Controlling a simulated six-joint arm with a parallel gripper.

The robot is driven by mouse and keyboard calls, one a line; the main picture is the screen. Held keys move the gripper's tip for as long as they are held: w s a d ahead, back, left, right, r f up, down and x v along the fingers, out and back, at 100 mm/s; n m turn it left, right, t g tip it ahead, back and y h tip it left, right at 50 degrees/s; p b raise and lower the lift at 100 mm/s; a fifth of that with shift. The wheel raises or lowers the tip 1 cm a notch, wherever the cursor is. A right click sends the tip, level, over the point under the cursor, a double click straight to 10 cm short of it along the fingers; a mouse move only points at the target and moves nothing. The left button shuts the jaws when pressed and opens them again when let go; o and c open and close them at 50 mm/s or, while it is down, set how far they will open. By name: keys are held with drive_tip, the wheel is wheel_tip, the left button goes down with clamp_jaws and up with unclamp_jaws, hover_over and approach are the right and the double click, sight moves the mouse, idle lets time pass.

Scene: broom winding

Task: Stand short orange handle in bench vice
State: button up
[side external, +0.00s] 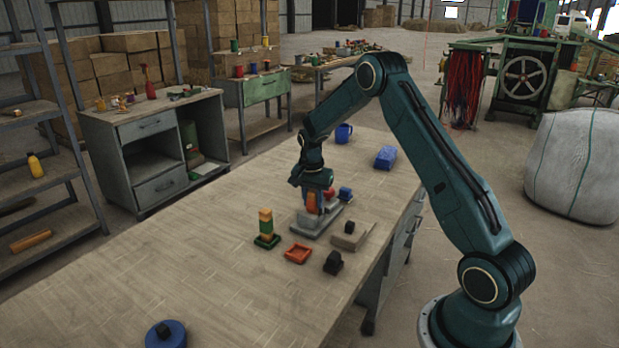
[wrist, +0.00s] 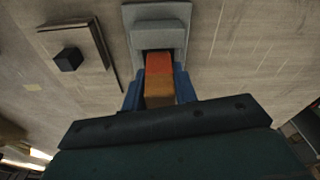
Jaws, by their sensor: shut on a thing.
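The short orange handle (wrist: 159,68) is between the blue fingers of my gripper (wrist: 158,88) in the wrist view, its far end reddish and its near part tan-orange. My gripper (side external: 314,199) is shut on it over the bench. In the side view the handle (side external: 311,203) looks about upright, low over the grey bench vice (side external: 308,226). In the wrist view the grey vice (wrist: 158,14) lies just beyond the handle, with a dark gap beside the handle's end. The handle's lower end is hidden, so I cannot tell whether it is seated between the jaws.
A blue mug (side external: 343,133) and blue box (side external: 385,157) stand behind.

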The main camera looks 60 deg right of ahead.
drive_tip(key=shift+f, duration=0.15)
drive_tip(key=o, duration=0.7)
drive_tip(key=shift+s+a+r, duration=0.1)
drive_tip(key=shift+a+r, duration=0.1)
drive_tip(key=shift+r, duration=1.6)
drive_tip(key=shift+a+r, duration=0.25)
drive_tip(key=shift+r, duration=1.6)
drive_tip(key=shift+s+a+r, duration=0.1)
drive_tip(key=shift+a+r, duration=0.1)
drive_tip(key=shift+r, duration=1.6)
